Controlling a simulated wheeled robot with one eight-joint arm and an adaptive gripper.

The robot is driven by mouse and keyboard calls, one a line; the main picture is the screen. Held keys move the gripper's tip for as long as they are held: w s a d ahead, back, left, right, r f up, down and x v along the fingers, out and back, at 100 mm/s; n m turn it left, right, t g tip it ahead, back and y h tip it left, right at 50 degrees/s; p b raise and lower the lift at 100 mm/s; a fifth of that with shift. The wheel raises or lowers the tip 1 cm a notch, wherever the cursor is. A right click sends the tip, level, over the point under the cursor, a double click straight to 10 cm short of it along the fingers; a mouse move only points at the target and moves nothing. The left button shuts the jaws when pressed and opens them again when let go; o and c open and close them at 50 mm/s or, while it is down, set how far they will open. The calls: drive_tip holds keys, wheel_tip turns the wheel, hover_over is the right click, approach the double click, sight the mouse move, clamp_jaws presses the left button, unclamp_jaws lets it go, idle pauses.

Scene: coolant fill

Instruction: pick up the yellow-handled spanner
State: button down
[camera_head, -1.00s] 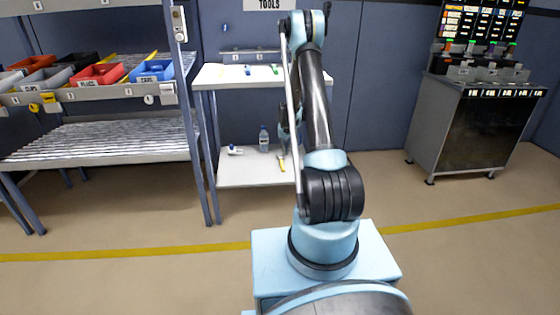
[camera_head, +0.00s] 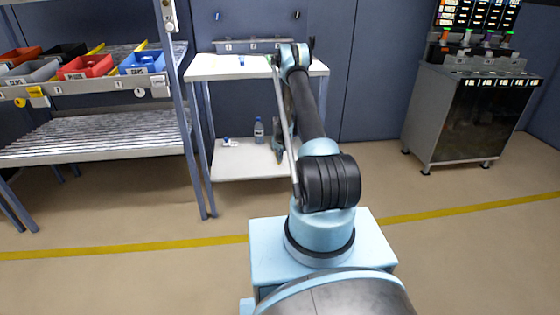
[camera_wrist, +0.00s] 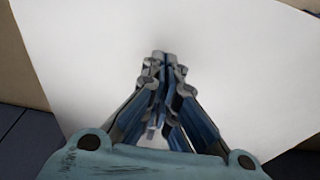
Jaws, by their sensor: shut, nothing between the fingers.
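The yellow-handled spanner is not clearly seen in either current view; my arm and gripper cover the part of the lower shelf (camera_head: 250,170) where a yellow handle showed earlier. My gripper (camera_wrist: 160,60) is shut and points at a plain white surface (camera_wrist: 240,60) in the wrist view. Nothing can be made out held at its fingertips. In the head view my gripper (camera_head: 279,155) is partly hidden by my arm, low over the right part of the lower shelf.
A water bottle (camera_head: 259,131) stands at the shelf's back, left of my gripper. A small blue-and-white item (camera_head: 228,142) lies farther left. The bench top (camera_head: 215,67) is above the shelf. A bin rack (camera_head: 95,140) stands left, a dark cabinet (camera_head: 470,120) right.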

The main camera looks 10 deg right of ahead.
drive_tip(key=w, duration=0.8)
drive_tip(key=shift+w, duration=0.2)
drive_tip(key=shift+f, duration=0.7)
drive_tip(key=shift+s, duration=0.2)
